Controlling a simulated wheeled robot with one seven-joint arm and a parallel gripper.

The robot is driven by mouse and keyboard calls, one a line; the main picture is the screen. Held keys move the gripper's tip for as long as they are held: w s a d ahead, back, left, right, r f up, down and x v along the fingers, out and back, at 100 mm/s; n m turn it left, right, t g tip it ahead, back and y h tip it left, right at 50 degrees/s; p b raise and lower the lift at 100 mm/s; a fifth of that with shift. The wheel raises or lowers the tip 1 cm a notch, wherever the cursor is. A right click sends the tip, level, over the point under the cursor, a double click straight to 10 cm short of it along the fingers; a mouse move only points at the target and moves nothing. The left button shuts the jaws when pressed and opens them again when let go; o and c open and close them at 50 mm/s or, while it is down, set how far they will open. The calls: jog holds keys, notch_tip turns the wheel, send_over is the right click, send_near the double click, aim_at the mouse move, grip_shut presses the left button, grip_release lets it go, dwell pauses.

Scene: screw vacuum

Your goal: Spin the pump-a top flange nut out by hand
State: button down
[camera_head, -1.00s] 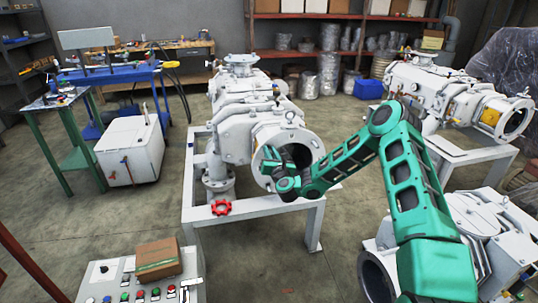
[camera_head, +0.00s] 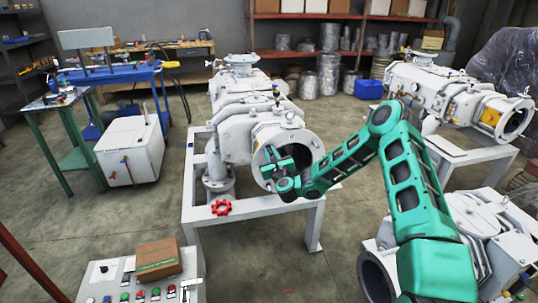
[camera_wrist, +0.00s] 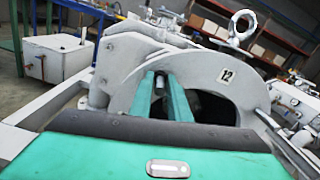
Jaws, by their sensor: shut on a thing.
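The pump, a large white machine (camera_head: 235,135), lies on a white frame with its round open flange (camera_head: 312,148) facing me. In the wrist view the flange face (camera_wrist: 210,65) fills the middle, with a "12" label and a lifting ring on top. My gripper (camera_head: 272,158) is at the left part of the flange opening. In the wrist view my gripper (camera_wrist: 160,78) has two teal fingers close together, shut on a small grey piece, the flange nut (camera_wrist: 159,80), at their tips. Its threads and seat are hidden.
A control box (camera_head: 125,290) with a cardboard box (camera_head: 158,259) stands in front. A second white pump (camera_head: 440,92) is at right and another machine (camera_head: 490,225) near my arm.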

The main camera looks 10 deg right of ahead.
jog(key=n, duration=0.4)
jog(key=shift+n, duration=0.4)
jog(key=n, duration=1)
jog(key=shift+n, duration=0.4)
jog(key=n, duration=0.4)
jog(key=shift+a+n, duration=0.1)
jog(key=shift+n, duration=0.2)
jog(key=n, duration=0.4)
jog(key=shift+f+n, duration=0.1)
jog(key=shift+n, duration=0.2)
jog(key=n, duration=0.5)
jog(key=shift+s+f, duration=0.1)
jog(key=n, duration=0.5)
jog(key=shift+n, duration=2.3)
